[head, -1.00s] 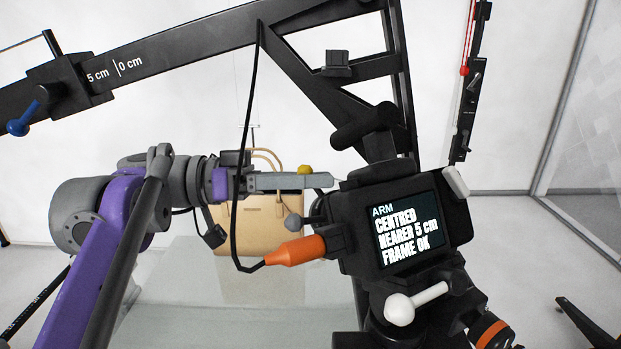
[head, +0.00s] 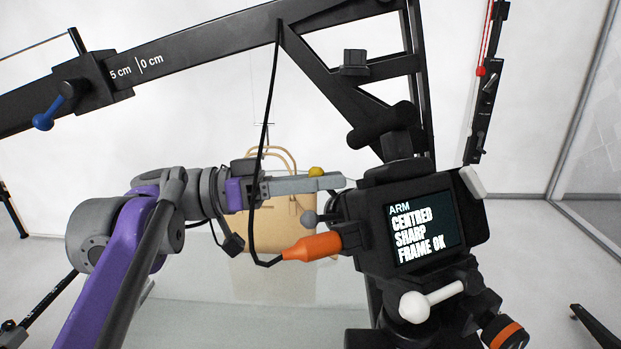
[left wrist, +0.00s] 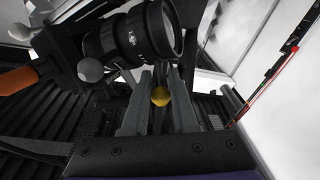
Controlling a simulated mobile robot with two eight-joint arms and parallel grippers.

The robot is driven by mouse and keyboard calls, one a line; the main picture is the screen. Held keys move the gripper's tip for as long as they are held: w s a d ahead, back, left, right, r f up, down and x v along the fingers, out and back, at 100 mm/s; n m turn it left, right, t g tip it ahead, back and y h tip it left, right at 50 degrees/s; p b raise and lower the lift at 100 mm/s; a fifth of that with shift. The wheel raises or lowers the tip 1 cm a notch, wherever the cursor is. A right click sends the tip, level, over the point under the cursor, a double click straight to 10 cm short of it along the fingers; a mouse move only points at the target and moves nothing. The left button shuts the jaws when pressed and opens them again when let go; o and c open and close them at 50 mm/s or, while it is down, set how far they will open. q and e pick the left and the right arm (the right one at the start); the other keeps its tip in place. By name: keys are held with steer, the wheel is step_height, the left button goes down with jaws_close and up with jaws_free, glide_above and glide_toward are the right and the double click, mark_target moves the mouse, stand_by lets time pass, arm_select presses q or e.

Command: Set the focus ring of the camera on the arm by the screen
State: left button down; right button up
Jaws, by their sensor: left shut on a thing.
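The camera on the arm (head: 375,215) carries a screen (head: 424,232) that reads "ARM CENTRED SHARP FRAME OK". Its black lens with the ringed barrel (left wrist: 128,38) shows in the left wrist view; in the head view the lens is hidden behind the camera body. My left gripper (head: 335,183) reaches in from the left, its fingertips close to the lens side of the camera. In the left wrist view my left gripper (left wrist: 160,85) is shut on a yellow knob (left wrist: 160,97) just below the lens. The yellow knob (head: 316,172) shows above the fingers in the head view. My right gripper is out of view.
A black boom with a scale (head: 200,44) and a blue-knobbed clamp crosses above. A white-knobbed handle (head: 430,300) is below the screen. A tan bag (head: 285,225) stands behind.

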arm_select(q)
steer(key=c, duration=0.9)
jaws_free()
steer(key=a, duration=1)
steer(key=shift+s+a+f+b, duration=0.15)
steer(key=shift+a+f+b, duration=0.2)
steer(key=shift+a+f, duration=0.1)
steer(key=shift+d, duration=0.1)
